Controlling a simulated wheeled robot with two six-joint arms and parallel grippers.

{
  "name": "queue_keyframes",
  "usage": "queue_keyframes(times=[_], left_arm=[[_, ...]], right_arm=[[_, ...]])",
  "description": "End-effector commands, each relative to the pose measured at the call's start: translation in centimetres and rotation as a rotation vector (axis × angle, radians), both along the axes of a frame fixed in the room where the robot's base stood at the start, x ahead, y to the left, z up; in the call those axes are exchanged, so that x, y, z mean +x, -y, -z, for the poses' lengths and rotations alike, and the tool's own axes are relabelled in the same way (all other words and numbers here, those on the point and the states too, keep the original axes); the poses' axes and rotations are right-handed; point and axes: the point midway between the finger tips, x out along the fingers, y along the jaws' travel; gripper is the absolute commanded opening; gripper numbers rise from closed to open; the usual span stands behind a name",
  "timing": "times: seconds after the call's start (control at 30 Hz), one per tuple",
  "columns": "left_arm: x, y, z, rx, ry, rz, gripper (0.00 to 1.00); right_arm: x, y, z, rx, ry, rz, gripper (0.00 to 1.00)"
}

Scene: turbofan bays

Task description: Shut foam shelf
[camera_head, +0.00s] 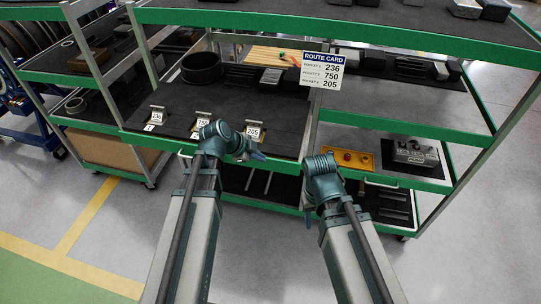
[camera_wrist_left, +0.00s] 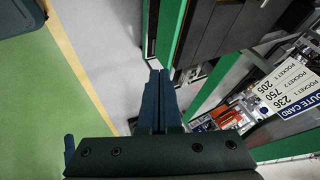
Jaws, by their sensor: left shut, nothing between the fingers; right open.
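The dark foam shelf (camera_head: 185,103) lies in the green-edged rack in the head view, with three numbered tags along its front. It seems to stand forward of the rack; I cannot tell how far. My left gripper (camera_head: 259,156) is at the shelf's front edge, near the 205 tag (camera_head: 253,131), its fingers together and empty. In the left wrist view the closed fingers (camera_wrist_left: 160,76) point toward a green edge; contact is unclear. My right gripper (camera_head: 308,218) is low in front of the rack, right of the left one, its fingers mostly hidden by the wrist.
A route card (camera_head: 323,70) hangs above the shelf's right side and also shows in the wrist view (camera_wrist_left: 288,88). A black ring (camera_head: 201,67) sits on the foam shelf. Grey floor lies open in front.

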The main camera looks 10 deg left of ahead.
Motion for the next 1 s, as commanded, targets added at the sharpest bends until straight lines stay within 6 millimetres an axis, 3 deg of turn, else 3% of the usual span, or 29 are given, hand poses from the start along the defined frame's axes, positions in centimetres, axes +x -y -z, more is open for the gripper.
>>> queue_keyframes(times=[0.6,0.8,1.0], left_arm=[[4.4,4.1,8.5,0.000,-0.003,0.001,0.00],[7.2,4.2,7.7,0.001,-0.002,0.000,0.00],[8.2,4.3,7.7,0.001,-0.002,0.000,0.00]], right_arm=[[0.1,0.0,8.5,0.000,0.003,0.001,0.50],[0.1,0.0,7.7,0.000,0.003,0.001,0.50],[0.1,0.0,7.7,0.000,0.003,0.001,0.50]])
